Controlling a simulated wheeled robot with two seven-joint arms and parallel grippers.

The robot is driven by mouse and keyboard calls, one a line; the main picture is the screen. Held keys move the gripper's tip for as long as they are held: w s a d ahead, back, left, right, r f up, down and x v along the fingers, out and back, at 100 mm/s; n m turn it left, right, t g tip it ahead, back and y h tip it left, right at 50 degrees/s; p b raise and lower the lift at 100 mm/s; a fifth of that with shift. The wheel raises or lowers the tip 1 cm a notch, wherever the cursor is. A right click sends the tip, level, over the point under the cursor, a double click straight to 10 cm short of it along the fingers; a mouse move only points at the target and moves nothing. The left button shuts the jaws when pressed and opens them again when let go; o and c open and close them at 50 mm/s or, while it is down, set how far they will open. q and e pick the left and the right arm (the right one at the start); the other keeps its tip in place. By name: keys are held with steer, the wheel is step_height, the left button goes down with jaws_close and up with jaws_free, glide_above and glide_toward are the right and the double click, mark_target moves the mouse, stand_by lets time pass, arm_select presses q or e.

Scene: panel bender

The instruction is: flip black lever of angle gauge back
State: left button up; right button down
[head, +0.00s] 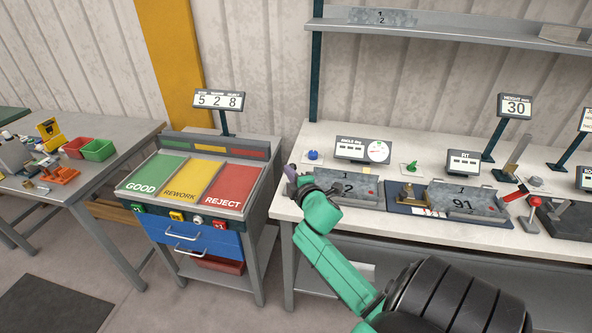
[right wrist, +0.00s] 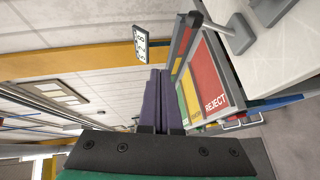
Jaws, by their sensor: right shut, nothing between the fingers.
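The angle gauge's display (head: 362,150), with a round white dial, stands on the bench's left part. My right gripper (head: 289,172) is shut and empty at the bench's left edge, left of the block, pointing left. Its purple fingers lie together in the right wrist view (right wrist: 158,80). My left gripper is not in view.
A second block marked 91 (head: 465,199), a red-handled lever (head: 516,193) and a green knob (head: 411,167) are farther right on the bench (head: 470,240). A sorting cart with a REJECT panel (head: 229,187) stands left of the bench, across a narrow gap. A shelf (head: 450,33) hangs above.

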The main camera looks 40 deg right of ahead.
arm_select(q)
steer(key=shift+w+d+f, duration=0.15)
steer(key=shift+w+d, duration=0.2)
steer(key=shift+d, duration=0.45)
arm_select(e)
steer(key=shift+s+d+r, duration=0.1)
steer(key=shift+s+r, duration=0.25)
steer(key=shift+s, duration=0.35)
steer(key=shift+s+d+r, duration=0.1)
steer(key=shift+s+r, duration=0.3)
steer(key=shift+s, duration=0.3)
steer(key=shift+s+d+r, duration=0.1)
steer(key=shift+s+r, duration=0.25)
steer(key=shift+s, duration=0.35)
